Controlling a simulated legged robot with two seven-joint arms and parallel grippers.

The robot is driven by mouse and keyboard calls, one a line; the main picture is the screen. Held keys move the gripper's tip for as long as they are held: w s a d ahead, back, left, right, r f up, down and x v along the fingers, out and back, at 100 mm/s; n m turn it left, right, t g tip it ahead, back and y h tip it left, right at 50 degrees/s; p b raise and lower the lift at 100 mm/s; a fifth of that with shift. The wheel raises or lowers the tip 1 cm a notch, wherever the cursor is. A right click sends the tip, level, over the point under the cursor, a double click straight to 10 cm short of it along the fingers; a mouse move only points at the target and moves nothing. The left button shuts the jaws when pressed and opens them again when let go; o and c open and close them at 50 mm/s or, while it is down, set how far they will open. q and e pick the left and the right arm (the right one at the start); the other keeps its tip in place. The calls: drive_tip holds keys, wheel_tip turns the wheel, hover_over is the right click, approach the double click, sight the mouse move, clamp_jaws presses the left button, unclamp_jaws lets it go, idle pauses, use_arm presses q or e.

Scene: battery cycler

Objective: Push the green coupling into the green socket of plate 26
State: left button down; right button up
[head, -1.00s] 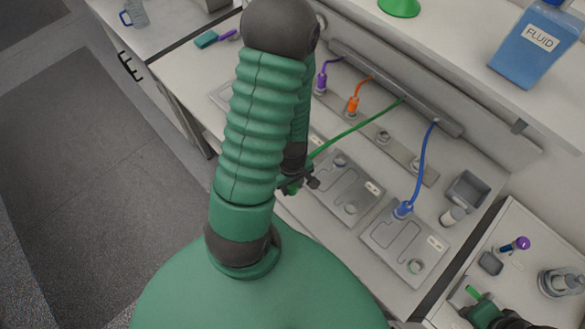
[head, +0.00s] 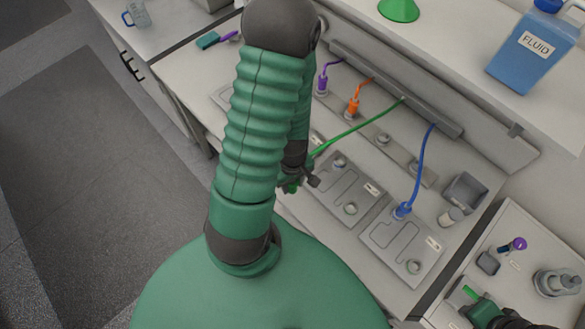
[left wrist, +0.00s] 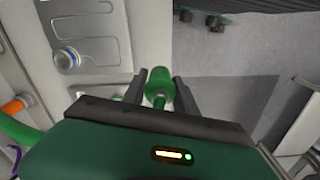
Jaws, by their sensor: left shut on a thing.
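The green coupling (left wrist: 158,86) is between the two fingers of my left gripper (left wrist: 160,92) in the left wrist view, its free end clear of any socket there. In the head view my left gripper (head: 303,184) is behind my arm, at the near left edge of the middle plate (head: 340,202). A green cable (head: 358,129) runs from it up to the rear rail. The plate labels are too small to read, and I cannot make out a green socket.
A blue coupling (head: 403,209) sits in the right plate (head: 388,246). Purple (head: 322,84) and orange (head: 354,104) couplings stand in holders by the rear rail (head: 390,85). A grey bin (head: 465,192) and a white cylinder (head: 450,217) stand to the right.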

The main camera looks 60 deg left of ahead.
use_arm(q)
drive_tip(key=shift+r+p, duration=1.4)
drive_tip(key=shift+r, duration=0.25)
drive_tip(key=shift+f, duration=0.15)
